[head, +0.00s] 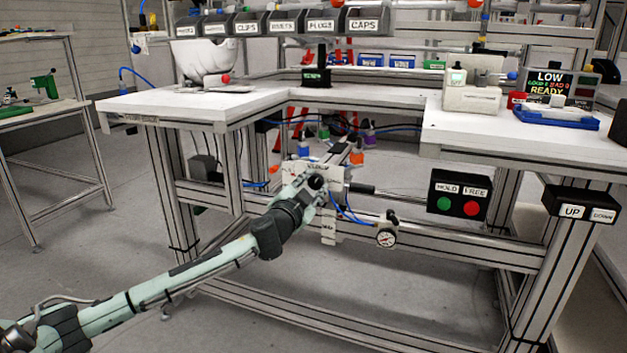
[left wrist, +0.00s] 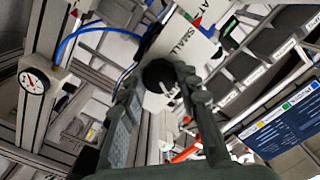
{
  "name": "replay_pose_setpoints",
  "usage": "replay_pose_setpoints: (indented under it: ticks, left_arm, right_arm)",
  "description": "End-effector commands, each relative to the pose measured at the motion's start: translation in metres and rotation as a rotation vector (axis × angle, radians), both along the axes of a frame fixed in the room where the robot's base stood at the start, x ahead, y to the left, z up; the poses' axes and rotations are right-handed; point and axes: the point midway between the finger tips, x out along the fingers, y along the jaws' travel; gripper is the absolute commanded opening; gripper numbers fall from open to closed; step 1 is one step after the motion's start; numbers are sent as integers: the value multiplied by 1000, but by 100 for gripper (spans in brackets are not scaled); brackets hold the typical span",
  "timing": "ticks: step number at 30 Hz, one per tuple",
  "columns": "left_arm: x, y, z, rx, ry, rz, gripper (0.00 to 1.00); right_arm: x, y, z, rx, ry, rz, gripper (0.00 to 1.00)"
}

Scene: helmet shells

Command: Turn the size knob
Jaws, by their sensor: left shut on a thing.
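The size knob is a round black knob (left wrist: 160,75) on a white plate (left wrist: 187,40) in the left wrist view. The plate carries lettering that reads "SMALL" and a few coloured marks; part of it is hidden. My left gripper (left wrist: 161,82) has its two fingers on either side of the knob and is shut on it. In the head view my left gripper (head: 314,187) reaches from the lower left to the white plate (head: 298,168) under the bench, in the gap between the two white tops. The knob's pointer direction cannot be made out. My right gripper is not in view.
A pressure gauge (head: 386,237) hangs right of the plate. A white helmet shell (head: 205,58) is at the back left. Labelled bins (head: 248,24) hang above.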

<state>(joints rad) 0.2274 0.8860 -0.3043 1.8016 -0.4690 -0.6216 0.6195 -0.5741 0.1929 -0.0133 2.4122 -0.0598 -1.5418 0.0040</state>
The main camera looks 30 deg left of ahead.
Motion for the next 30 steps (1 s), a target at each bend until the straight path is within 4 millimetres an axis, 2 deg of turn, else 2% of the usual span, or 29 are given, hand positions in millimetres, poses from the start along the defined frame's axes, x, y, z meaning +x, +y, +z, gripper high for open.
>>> replay_pose_setpoints:
  ticks: [14,21,30]
  left_arm:
    - [0,0,2,441,108,1,3]
    - [0,0,1,658,160,1,3]
    - [0,0,0,875,212,0,3]
  right_arm:
    - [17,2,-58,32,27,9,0]
    - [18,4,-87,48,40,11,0]
    - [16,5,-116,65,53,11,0]
